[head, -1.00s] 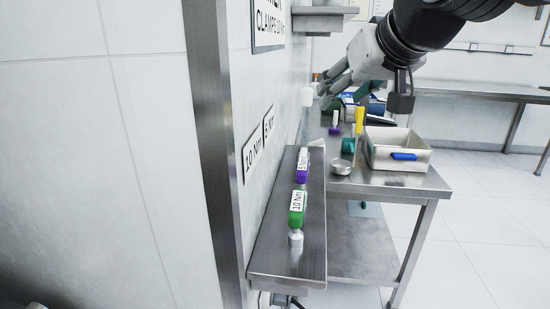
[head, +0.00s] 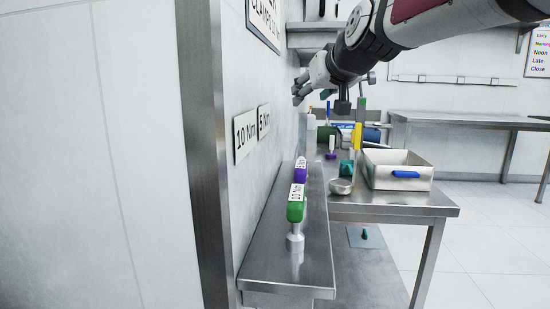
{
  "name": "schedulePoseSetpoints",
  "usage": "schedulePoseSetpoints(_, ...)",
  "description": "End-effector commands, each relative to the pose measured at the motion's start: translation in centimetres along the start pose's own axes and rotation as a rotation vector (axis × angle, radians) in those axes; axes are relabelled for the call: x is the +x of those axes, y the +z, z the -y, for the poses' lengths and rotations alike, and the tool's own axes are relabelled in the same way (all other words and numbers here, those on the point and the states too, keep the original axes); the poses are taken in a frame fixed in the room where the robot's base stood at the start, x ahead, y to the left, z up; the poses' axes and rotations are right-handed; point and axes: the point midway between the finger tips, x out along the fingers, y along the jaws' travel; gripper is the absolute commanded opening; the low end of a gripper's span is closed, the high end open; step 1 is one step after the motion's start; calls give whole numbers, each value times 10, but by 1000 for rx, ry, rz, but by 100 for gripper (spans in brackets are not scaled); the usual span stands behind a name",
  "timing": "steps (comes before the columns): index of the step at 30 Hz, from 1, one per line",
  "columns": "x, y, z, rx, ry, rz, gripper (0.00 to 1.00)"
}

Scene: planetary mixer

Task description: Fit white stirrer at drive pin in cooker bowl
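My gripper (head: 301,88) is at the upper middle of the head view, above the far end of the wall-side shelf and beside the wall. Its dark fingers look spread apart, with nothing seen between them. I cannot make out a white stirrer, a cooker bowl or a drive pin in this view. A small white upright item (head: 311,124) stands below the gripper at the back, too small to identify.
A steel shelf (head: 317,255) along the wall holds a green 10 Nm tool (head: 296,212) and a purple one (head: 301,170). The steel table (head: 400,205) beyond carries a metal tray (head: 398,183), a small round dish (head: 341,187) and coloured tools. Floor at right is clear.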

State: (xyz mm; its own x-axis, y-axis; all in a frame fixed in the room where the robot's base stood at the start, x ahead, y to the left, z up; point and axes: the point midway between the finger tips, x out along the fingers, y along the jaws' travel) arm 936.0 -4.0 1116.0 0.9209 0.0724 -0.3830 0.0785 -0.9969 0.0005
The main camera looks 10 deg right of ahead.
Motion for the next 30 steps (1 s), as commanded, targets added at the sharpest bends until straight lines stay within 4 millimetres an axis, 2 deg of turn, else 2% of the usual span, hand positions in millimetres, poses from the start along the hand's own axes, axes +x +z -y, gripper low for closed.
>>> schedulePoseSetpoints(3, 16, 2, -1, 0, 1, 1, 46)
schedulePoseSetpoints(10, 30, 4, 0, -1, 0, 1, 46)
schedulePoseSetpoints(19, 69, 8, -2, 0, 2, 0, 46)
schedulePoseSetpoints(28, 72, 6, -1, 1, 0, -1, 46)
schedulePoseSetpoints(29, 72, 6, -1, 1, 0, -1, 44)
schedulePoseSetpoints(30, 72, 6, -1, 1, 0, -1, 35)
